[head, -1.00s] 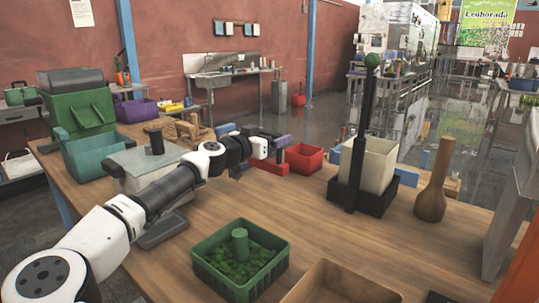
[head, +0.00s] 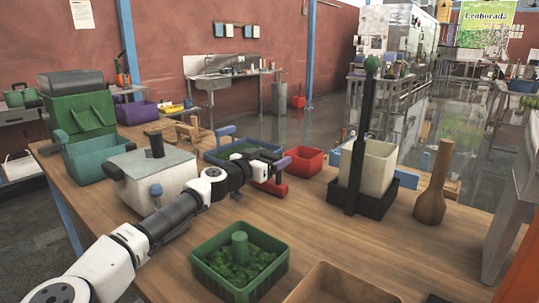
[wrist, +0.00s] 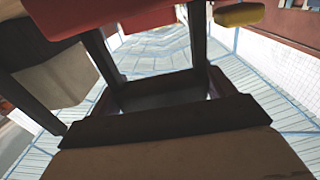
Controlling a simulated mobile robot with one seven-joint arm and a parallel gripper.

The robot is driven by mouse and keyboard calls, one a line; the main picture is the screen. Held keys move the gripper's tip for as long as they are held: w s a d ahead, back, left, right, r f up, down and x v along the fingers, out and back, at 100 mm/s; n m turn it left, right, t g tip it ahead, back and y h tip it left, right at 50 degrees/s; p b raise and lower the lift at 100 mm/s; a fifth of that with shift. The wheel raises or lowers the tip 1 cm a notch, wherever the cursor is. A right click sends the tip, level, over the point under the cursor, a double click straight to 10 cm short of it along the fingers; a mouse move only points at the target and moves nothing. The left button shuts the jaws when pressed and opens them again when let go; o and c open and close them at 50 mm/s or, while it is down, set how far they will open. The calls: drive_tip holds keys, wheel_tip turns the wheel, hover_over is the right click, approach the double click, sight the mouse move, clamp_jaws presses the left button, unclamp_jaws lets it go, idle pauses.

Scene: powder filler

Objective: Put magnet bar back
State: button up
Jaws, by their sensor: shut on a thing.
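A red bar with a purple upright part, which looks like the magnet bar (head: 270,187), is at the end of my arm in the head view. My gripper (head: 273,173) is shut on it, above the far middle of the table. The fingertips are partly hidden by my wrist. In the wrist view a dark bar (wrist: 165,123) crosses the picture below two dark uprights; a red surface (wrist: 80,15) shows above it. I cannot tell for sure which parts belong to the held piece.
A cream container in a black stand (head: 370,165) is to the right. A white lidded box (head: 150,185) stands left, a green tray (head: 207,272) in front. Table between is clear.

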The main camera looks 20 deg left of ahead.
drive_tip(key=shift+f, duration=0.1)
drive_tip(key=o, duration=1.5)
drive_tip(key=shift+r+b, duration=0.45)
drive_tip(key=shift+b, duration=0.15)
drive_tip(key=v, duration=1.2)
drive_tip(key=shift+r, duration=0.2)
drive_tip(key=shift+r, duration=0.1)
